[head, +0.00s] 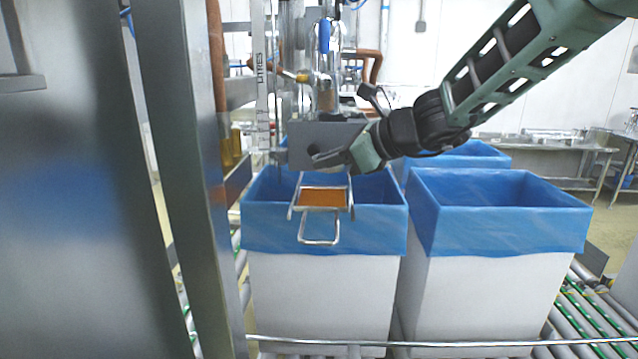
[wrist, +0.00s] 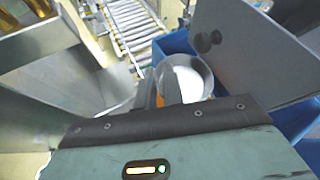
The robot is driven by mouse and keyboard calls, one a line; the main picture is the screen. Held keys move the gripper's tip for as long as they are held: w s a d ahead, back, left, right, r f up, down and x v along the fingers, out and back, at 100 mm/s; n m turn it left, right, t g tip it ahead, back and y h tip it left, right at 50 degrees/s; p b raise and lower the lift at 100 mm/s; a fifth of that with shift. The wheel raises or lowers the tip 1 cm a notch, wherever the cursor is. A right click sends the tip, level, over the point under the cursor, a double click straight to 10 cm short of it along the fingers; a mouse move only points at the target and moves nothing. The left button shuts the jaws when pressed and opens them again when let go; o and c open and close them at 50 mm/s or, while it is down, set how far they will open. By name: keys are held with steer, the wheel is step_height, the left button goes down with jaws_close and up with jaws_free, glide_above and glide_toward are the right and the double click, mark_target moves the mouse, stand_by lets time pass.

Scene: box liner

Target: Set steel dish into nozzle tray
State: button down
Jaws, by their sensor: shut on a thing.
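The steel dish (wrist: 188,76) shows in the wrist view as a round, shiny, pale-inside vessel at my fingertips. My gripper (wrist: 170,88) is shut on its near side, and my wrist hides part of it. I cannot make out the dish clearly there. The nozzle tray (head: 322,198), a wire frame with an orange bottom, hangs just below my gripper over the left box. A sliver of orange shows beside the dish in the wrist view. I cannot tell whether dish and tray touch.
Two white boxes with blue liners (head: 325,236) (head: 505,215) stand on a roller conveyor (head: 590,300). A steel post (head: 190,180) stands close on the left. A steel bench (head: 545,150) is at the back right.

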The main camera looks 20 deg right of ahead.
mark_target(321, 204)
steer(key=shift+w+a, duration=0.4)
steer(key=shift+w, duration=0.45)
steer(key=f, duration=0.2)
steer(key=shift+s+d+f, duration=0.1)
steer(key=shift+s+f, duration=0.1)
steer(key=shift+f, duration=0.15)
step_height(321, 204, down, 4)
steer(key=shift+r+p, duration=0.1)
steer(key=shift+p, duration=0.2)
steer(key=shift+w+p, duration=0.3)
steer(key=shift+p, duration=0.05)
steer(key=shift+w+f, duration=0.1)
steer(key=shift+f, duration=0.15)
steer(key=shift+f, duration=0.15)
steer(key=c, duration=1.5)
jaws_free()
steer(key=shift+r, duration=0.2)
